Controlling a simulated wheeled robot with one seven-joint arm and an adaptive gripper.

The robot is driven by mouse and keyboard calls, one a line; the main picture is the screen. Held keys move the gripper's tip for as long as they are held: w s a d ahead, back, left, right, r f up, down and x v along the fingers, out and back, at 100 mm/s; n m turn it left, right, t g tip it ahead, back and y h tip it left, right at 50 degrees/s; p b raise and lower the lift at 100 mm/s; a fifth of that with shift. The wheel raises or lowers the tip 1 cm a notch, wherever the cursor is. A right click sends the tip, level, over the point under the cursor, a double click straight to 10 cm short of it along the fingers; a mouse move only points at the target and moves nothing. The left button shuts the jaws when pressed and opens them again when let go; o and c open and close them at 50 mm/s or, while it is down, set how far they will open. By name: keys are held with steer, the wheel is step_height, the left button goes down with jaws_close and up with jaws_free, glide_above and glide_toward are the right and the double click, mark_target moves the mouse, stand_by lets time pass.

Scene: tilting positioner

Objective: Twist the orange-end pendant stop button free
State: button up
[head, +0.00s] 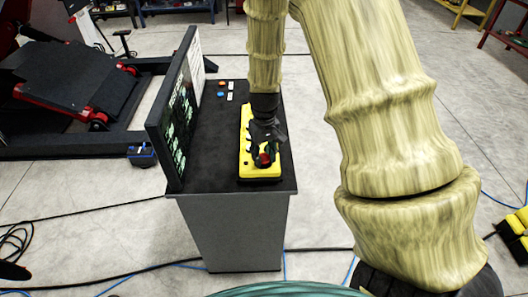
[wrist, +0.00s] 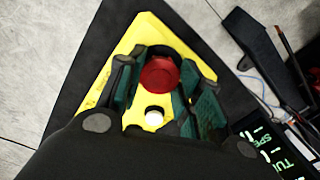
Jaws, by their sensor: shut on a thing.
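The yellow pendant (head: 245,165) lies on the dark top of a grey cabinet, its long side running away from me. Its red round stop button (head: 264,160) is at the near end, partly hidden by my gripper (head: 266,146), which comes down from above. In the wrist view the red button (wrist: 160,75) sits between the two green-padded fingers of my gripper (wrist: 162,84), which is shut on it. My gripper hides much of the pendant's other controls.
A dark upright screen (head: 180,115) stands along the cabinet's left edge. Orange and blue buttons and white labels (head: 231,91) are at the far end of the cabinet top (head: 208,150). A black tilting platform (head: 75,85) stands to the left. Cables cross the floor.

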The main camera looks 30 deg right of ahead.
mark_target(263, 156)
steer(key=m+p, duration=0.1)
steer(key=m, duration=0.3)
steer(key=shift+a+m, duration=0.1)
steer(key=shift+m, duration=0.3)
stand_by(0.4)
steer(key=o, duration=1)
steer(key=shift+c, duration=0.2)
steer(key=shift+o, duration=0.7)
step_height(263, 156, up, 12)
steer(key=shift+w, duration=0.15)
